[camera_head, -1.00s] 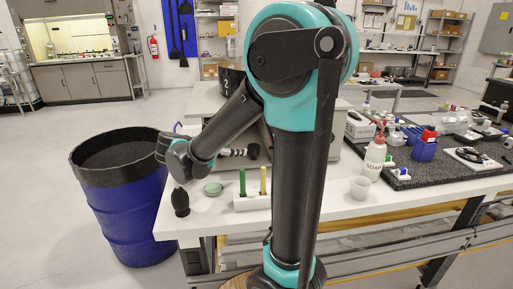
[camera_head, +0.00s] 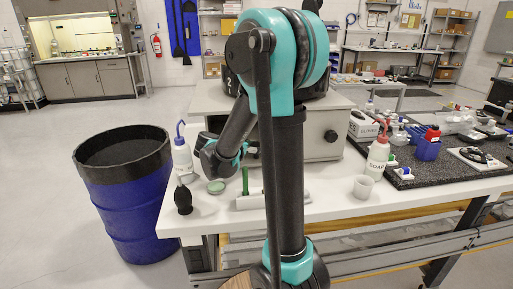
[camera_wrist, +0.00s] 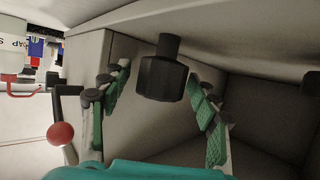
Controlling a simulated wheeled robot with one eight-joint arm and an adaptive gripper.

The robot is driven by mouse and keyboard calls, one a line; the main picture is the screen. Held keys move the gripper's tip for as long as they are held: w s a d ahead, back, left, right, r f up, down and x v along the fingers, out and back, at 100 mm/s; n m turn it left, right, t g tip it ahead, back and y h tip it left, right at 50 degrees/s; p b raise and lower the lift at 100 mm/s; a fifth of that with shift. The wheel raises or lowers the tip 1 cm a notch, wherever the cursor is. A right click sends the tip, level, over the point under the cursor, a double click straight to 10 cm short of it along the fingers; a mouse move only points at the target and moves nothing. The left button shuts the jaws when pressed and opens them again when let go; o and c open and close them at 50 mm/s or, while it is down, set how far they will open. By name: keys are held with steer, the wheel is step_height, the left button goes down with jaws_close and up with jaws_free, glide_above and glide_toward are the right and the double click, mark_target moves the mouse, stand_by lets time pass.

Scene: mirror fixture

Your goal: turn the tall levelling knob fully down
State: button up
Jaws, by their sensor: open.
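In the wrist view, which looks upside down, a black faceted knob (camera_wrist: 162,78) with a narrower neck is between the fingers of my gripper (camera_wrist: 160,88). The green-padded fingers are open, one on each side, with a visible gap to the knob. I cannot tell how far the knob is screwed down.
A lever with a red ball (camera_wrist: 60,133) is beside the fingers. On the table are a soap bottle (camera_head: 377,158), a beaker (camera_head: 363,188), a blue-tipped bottle (camera_head: 182,156) and a black bulb (camera_head: 183,200). A blue bin (camera_head: 125,215) stands left of the table.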

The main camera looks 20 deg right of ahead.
steer(key=c, duration=1.2)
steer(key=shift+w+m+g+h, duration=0.1)
steer(key=shift+m+g+h, duration=0.2)
steer(key=shift+m+g, duration=0.65)
steer(key=shift+m+g+h, duration=0.4)
steer(key=shift+m+g, duration=0.25)
steer(key=shift+g, duration=0.2)
steer(key=o, duration=1.2)
steer(key=shift+n+t, duration=0.3)
